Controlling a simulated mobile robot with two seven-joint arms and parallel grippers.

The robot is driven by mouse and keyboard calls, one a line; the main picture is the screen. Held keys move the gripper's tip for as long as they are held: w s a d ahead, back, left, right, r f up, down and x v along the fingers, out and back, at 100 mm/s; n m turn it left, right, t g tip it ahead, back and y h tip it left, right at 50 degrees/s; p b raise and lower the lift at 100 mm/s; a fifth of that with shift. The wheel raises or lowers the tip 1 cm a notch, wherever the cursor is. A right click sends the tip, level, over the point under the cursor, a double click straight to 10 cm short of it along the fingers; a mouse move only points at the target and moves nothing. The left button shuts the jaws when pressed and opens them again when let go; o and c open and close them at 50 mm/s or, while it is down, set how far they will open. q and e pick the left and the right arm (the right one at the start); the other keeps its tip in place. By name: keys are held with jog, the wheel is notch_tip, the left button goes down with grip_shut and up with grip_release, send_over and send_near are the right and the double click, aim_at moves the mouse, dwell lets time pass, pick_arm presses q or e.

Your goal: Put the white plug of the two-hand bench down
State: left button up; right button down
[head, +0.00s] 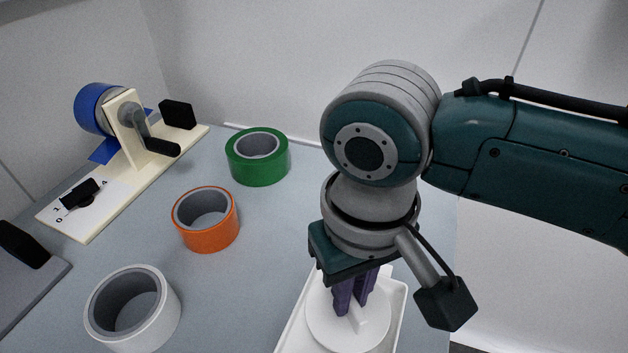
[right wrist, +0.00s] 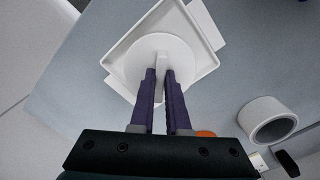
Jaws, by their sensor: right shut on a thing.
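The white plug (head: 375,335) is a round disc with an upright fin on top. My right gripper (head: 352,303) points down with its purple fingers shut on the fin. The plug also shows in the right wrist view (right wrist: 133,60), with the fin between the fingertips (right wrist: 160,75). The disc is over a shallow white tray (head: 396,318), inside its rim as seen from above. I cannot tell whether the disc touches the tray floor. My left gripper is not in view.
White (head: 168,318), orange (head: 222,238) and green (head: 274,173) tape rolls stand left of the tray on the grey-blue table (head: 262,225). A cream bench fixture (head: 140,182) with a crank and blue roll is at the back left. A grey plate with a black handle (head: 22,245) is at the left edge.

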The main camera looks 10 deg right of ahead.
jog(key=shift+f, duration=0.9)
jog(key=shift+f, duration=0.15)
jog(key=c, duration=0.9)
grip_release()
notch_tip(320, 180, up, 11)
jog(key=p, duration=0.3)
jog(key=s+a+n+t+y, duration=0.1)
jog(key=s+a+y, duration=0.2)
jog(key=s, duration=0.2)
jog(key=s+d+t+h, duration=0.1)
jog(key=s+d, duration=0.2)
jog(key=d, duration=0.3)
jog(key=s+d+m+t+h, duration=0.1)
jog(key=s+d, duration=0.3)
jog(key=d, duration=0.2)
jog(key=shift+d+t+h, duration=0.2)
jog(key=shift+t+h, duration=0.1)
jog(key=shift+h, duration=0.1)
